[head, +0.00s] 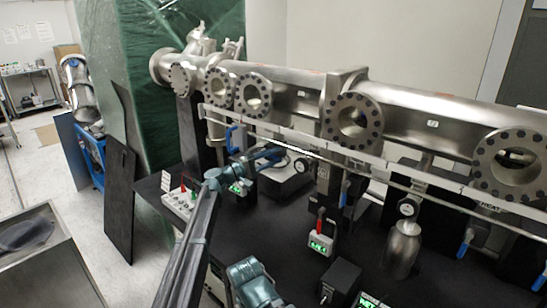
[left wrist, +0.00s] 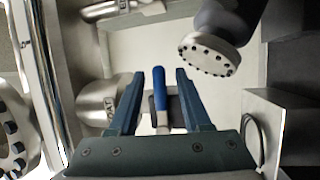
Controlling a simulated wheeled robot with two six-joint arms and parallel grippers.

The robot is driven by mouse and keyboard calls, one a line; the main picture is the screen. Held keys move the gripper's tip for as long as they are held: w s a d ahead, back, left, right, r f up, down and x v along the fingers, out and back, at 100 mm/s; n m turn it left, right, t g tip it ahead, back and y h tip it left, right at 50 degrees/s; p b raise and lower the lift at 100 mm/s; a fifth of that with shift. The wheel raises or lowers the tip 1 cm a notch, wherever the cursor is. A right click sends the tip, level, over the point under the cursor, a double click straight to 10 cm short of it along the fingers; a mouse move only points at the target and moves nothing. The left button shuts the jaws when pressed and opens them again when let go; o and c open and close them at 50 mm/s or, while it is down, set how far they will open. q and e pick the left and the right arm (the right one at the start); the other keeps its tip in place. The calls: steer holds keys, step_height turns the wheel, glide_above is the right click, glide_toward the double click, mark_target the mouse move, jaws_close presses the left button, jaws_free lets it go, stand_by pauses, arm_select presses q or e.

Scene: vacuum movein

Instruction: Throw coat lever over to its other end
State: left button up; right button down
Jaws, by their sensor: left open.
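A blue-handled lever (left wrist: 159,88) stands upright between the fingers of my left gripper (left wrist: 159,74) in the left wrist view. The two fingers are apart, one on each side of the handle, with a gap on both sides. In the head view my left gripper (head: 272,157) is beneath the long steel pipe, near its left part. A blue handle (head: 233,138) shows just left of and above it. My right gripper is not in view.
A steel manifold (head: 290,98) with several bolted flanges runs across the back, with a rail (head: 300,143) along its front. A bolted flange (left wrist: 207,54) is close to the right finger.

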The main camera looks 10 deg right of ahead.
arm_select(q)
jaws_close()
stand_by(1.4)
